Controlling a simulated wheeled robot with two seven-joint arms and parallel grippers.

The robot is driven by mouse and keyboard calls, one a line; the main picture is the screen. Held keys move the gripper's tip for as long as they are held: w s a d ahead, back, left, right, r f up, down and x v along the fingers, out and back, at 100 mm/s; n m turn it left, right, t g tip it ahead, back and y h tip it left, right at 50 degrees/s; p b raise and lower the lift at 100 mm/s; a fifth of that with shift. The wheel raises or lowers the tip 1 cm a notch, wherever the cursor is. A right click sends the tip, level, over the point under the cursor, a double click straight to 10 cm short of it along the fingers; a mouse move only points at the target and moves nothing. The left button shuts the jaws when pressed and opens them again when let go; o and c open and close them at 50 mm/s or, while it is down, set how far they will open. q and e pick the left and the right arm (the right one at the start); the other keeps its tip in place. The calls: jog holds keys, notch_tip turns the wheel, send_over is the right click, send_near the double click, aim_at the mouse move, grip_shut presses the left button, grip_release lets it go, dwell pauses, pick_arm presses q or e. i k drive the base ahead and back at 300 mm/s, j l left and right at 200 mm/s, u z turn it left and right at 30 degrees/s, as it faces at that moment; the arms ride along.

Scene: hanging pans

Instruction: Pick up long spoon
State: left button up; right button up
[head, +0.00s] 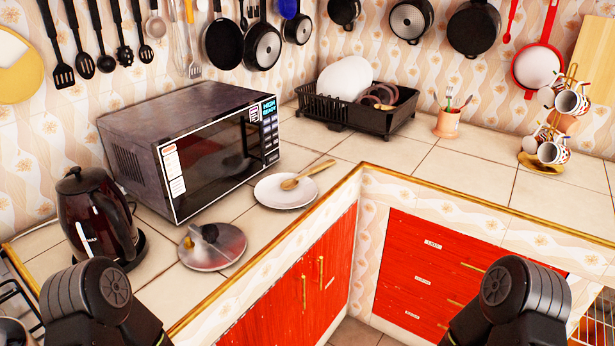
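A wooden spoon (306,175) lies across a white plate (285,194) on the tiled counter, in front of the microwave. Its bowl end is over the plate and its handle points up and right, past the rim. Black long-handled utensils also hang on the left wall, among them a ladle-like spoon (104,62) and a slotted turner (63,75). Parts of my two arms show at the bottom left and bottom right. Neither gripper's fingers are in view.
A microwave (215,145), a kettle (95,220) and a metal lid (212,246) stand around the plate. A black dish rack (355,115) is behind it. The counter edge (270,243) runs close in front. Clear tiles lie right of the plate.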

aim_at(290, 183)
jog(key=l+u, duration=0.1)
jog(key=u, duration=0.35)
jog(key=i+l+u, duration=0.1)
jog(key=u, duration=0.4)
jog(key=l+u, duration=0.1)
jog(key=u, duration=0.35)
jog(key=l+u, duration=0.25)
jog(key=l, duration=0.3)
jog(key=l+u, duration=0.3)
jog(key=l, duration=0.2)
jog(key=k+l+u, duration=0.25)
jog(key=l, duration=0.3)
jog(key=l+u, duration=0.25)
jog(key=l, duration=0.25)
jog(key=k+l, duration=0.1)
jog(key=l, duration=0.2)
jog(key=k+l, duration=0.15)
jog(key=l, duration=0.2)
jog(key=k+l, duration=0.1)
jog(key=l, duration=0.2)
